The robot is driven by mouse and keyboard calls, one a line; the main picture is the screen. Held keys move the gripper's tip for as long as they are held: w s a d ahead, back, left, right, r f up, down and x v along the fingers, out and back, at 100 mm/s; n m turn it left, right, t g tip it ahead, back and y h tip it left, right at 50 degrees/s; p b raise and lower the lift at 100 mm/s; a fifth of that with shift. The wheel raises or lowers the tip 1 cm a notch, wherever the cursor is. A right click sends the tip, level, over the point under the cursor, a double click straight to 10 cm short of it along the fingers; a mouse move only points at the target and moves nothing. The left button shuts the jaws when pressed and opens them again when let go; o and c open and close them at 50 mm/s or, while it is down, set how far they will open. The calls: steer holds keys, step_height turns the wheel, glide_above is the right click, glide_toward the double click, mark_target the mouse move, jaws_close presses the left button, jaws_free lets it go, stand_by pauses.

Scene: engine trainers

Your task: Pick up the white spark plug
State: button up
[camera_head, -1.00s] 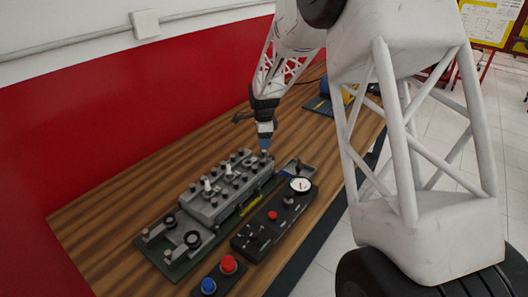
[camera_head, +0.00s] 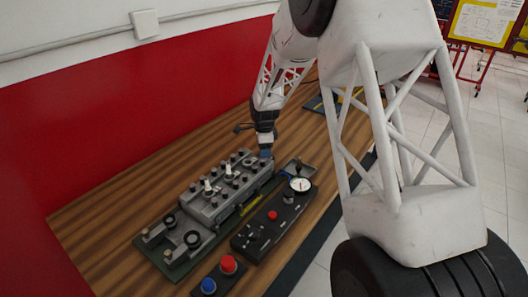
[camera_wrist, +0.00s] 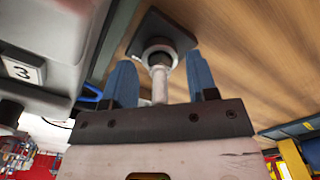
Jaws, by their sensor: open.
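In the wrist view, a white spark plug (camera_wrist: 160,82) stands with one end at a round collar on a dark square base (camera_wrist: 181,33). My gripper (camera_wrist: 160,66) is open, with one blue finger on each side of the plug and a visible gap to each. In the head view, my gripper (camera_head: 265,153) is low at the far end of the grey engine block (camera_head: 222,192). The plug between the fingers cannot be made out there. Two other white plugs stand on the block, a nearer one (camera_head: 207,187) and a farther one (camera_head: 228,171).
A black control panel (camera_head: 262,232) with a gauge (camera_head: 300,184) lies right of the block. A box with red and blue buttons (camera_head: 218,279) is at the front. The block's grey side (camera_wrist: 45,40) is close by in the wrist view. Wooden table (camera_head: 125,208) is bare on the left.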

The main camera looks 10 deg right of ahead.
jaws_close()
stand_by(0.3)
steer(key=shift+r, duration=5)
steer(key=shift+s+a, duration=0.1)
steer(key=s+a+r, duration=0.2)
steer(key=s+a, duration=0.5)
steer(key=s, duration=0.3)
steer(key=shift+s+r, duration=0.25)
steer(key=shift+r, duration=0.15)
